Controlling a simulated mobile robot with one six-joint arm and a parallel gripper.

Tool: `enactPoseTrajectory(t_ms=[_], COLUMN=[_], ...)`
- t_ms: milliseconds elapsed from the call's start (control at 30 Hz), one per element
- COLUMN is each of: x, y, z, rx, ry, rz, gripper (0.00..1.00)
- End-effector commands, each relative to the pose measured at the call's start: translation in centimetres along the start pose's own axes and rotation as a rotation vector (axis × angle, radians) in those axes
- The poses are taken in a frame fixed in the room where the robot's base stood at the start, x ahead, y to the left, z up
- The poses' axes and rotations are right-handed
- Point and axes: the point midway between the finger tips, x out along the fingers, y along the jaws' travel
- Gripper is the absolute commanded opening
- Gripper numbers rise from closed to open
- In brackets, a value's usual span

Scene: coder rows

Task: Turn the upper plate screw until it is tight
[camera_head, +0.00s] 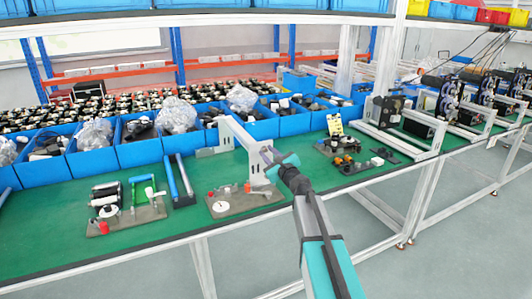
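The base plate carries a white disc (221,207) and small red-orange parts (247,187). The upper plate screw cannot be made out; it may be too small or hidden by the gripper. Whether the fingers are open or shut is not clear.
A green bench (150,245) holds a second fixture (124,212) at left and small parts on a plate (345,145) at right. Blue bins (90,163) with bagged parts line the back. A metal frame (400,143) stands further right. Some green surface at the front left is clear.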

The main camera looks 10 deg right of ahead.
Motion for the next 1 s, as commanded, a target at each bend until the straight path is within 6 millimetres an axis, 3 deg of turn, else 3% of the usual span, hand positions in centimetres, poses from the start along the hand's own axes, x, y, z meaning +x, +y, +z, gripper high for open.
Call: enactPoseTrajectory(t_ms=[33, 133, 433, 1000], x=[0.0, 0.0, 0.02, 0.11], y=[0.0, 0.0, -0.1, -0.14], z=[0.0, 0.0, 0.24, 0.33], rx=[0.0, 0.0, 0.071, 0.551], ry=[0.0, 0.0, 0.001, 0.001], rz=[0.0, 0.0, 0.001, 0.0], gripper=[0.14, 0.0, 0.0, 0.0])
